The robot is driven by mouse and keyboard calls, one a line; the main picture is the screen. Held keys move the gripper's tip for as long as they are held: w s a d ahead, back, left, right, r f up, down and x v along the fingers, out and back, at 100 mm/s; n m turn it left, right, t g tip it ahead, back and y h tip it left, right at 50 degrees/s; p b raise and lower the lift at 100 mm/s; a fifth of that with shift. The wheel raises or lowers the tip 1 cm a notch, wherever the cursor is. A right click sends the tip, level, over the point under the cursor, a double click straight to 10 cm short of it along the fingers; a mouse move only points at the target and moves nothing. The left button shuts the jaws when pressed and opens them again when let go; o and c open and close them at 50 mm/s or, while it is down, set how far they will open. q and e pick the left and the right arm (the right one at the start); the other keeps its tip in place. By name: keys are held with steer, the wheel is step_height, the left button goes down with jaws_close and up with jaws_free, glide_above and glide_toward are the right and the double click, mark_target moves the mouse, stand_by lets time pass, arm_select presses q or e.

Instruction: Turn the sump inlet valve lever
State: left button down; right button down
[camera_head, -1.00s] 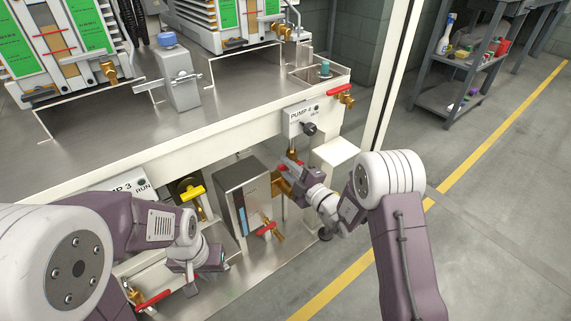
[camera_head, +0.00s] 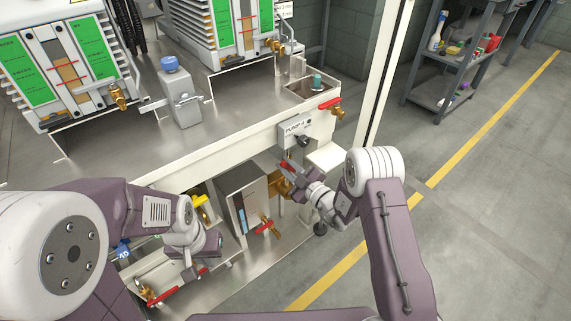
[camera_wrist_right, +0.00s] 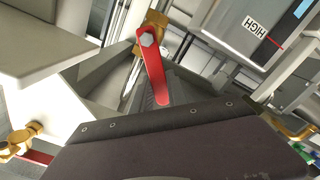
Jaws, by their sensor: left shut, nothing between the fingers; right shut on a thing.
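A red lever (camera_head: 286,167) sits on a brass valve (camera_head: 280,187) under the PUMP 4 panel. My right gripper (camera_head: 292,173) is shut on this lever. In the right wrist view the red lever (camera_wrist_right: 155,75) runs from a nut on the brass valve (camera_wrist_right: 153,22) down between the dark fingers, which hide part of its free end. I cannot tell from any label whether this is the sump inlet valve. My left gripper (camera_head: 192,272) is shut and empty, low at the left, near another red lever (camera_head: 178,288).
A steel box (camera_head: 240,200) with a brass tap and red handle (camera_head: 266,226) stands left of the held lever. The bench edge (camera_head: 225,152) overhangs the valves. A red-handled tap (camera_head: 331,103) sticks out at the bench's right end. The floor at right is clear.

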steer(key=shift+f, duration=0.1)
steer(key=c, duration=1.3)
jaws_free()
steer(key=shift+s+d, duration=0.15)
steer(key=p+v, duration=0.4)
steer(key=v, duration=0.4)
steer(key=shift+s+d, duration=0.2)
steer(key=shift+s, duration=0.1)
